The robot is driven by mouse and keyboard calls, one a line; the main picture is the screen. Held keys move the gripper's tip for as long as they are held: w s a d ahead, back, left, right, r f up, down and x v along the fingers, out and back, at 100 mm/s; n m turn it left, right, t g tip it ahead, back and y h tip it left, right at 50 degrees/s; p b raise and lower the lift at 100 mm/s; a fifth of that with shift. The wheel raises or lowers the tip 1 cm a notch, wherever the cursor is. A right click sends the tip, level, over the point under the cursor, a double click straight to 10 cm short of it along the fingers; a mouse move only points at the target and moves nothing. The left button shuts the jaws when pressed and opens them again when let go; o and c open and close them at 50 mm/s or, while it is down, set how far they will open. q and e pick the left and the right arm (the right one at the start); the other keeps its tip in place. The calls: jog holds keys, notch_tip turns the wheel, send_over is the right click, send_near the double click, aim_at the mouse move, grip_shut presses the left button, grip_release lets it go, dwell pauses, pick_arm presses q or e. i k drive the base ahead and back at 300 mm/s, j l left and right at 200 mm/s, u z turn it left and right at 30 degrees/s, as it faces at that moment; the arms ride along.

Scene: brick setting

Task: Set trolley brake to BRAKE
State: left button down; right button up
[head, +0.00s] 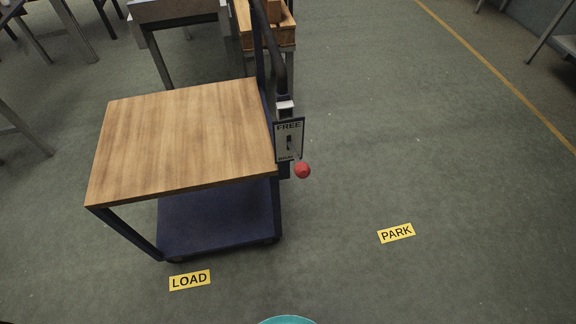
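The trolley (185,140) stands left of centre in the head view, with a wooden top, a dark blue lower shelf and a dark frame. A brake plate (289,140) is fixed at its right side by the upright. The plate reads FREE at the top, and a partly hidden word shows at its bottom. A red knob (302,170) is at the plate's lower right, near the bottom word. Whether the lever is set to one end cannot be told for sure. Neither of my grippers is in view.
A yellow LOAD label (190,280) lies on the floor before the trolley, and a yellow PARK label (396,233) lies to the right. Tables and a wooden crate (268,38) stand behind the trolley. The floor to the right is clear up to a yellow line.

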aim_at(301, 170)
jog(key=j+z, duration=0.1)
jog(key=j, duration=0.55)
jog(key=k+j, duration=0.15)
jog(key=j, duration=0.45)
jog(key=j+z, duration=0.05)
